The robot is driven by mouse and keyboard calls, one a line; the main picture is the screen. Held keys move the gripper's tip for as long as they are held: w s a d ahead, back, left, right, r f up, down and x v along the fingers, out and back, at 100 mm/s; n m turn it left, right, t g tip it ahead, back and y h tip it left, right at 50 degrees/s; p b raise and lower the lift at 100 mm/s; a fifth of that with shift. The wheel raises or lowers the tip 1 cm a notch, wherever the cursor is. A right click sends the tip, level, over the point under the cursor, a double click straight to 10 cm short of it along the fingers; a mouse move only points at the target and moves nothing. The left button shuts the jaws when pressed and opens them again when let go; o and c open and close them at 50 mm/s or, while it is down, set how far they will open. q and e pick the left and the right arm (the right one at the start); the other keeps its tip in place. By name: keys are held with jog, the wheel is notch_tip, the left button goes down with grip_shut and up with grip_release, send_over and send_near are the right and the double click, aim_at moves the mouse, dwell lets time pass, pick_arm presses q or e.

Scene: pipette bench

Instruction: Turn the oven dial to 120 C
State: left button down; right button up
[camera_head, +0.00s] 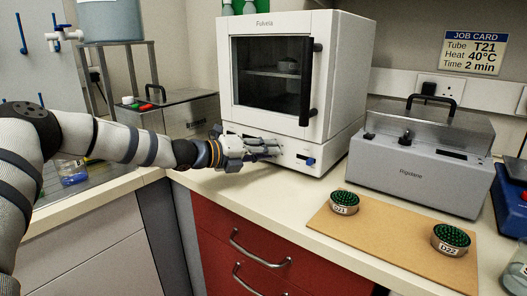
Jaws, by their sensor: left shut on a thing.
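The white oven (343,75) stands on the bench with its dark-windowed door shut. My left gripper (277,149) reaches in from the left to the oven's lower front panel. Its fingers are shut on the oven dial, which they hide, so I cannot read its setting or its marks. Right of the fingers, the panel has a small dark display and a blue knob or switch (310,161). The display is too small to read. My right gripper is not in view.
A grey instrument (420,178) with a black handle stands right of the oven. In front, a tan board (385,232) holds two green-topped round containers, D21 (345,201) and D22 (450,239). Another metal unit (190,112) stands behind my left arm. The job card (473,52) reads T21, 40°C, 2 min.

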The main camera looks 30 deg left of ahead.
pick_arm(q)
jog(key=shift+r+m+y, duration=0.2)
jog(key=shift+m+y, duration=0.3)
jog(key=shift+m, duration=0.6)
jog(key=shift+s+f+m+g+y+p, duration=0.15)
jog(key=shift+m+g+y+p, duration=0.25)
jog(key=shift+m+y, duration=0.4)
jog(key=m+y, duration=0.2)
jog(key=m, duration=0.2)
jog(key=shift+d, duration=0.2)
jog(key=m+y, duration=0.1)
jog(key=m, duration=0.1)
jog(key=m+y, duration=0.2)
jog(key=shift+d+m+t+y, duration=0.2)
jog(key=shift+m+t+y, duration=0.1)
jog(key=shift+m, duration=0.1)
jog(key=shift+m+t+y, duration=0.5)
jog(key=shift+m+y, duration=0.4)
jog(key=shift+m, duration=0.9)
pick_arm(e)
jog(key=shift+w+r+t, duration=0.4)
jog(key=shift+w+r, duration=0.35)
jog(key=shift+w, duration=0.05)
pick_arm(q)
jog(key=c, duration=1.7)
grip_release()
jog(key=shift+f, duration=0.1)
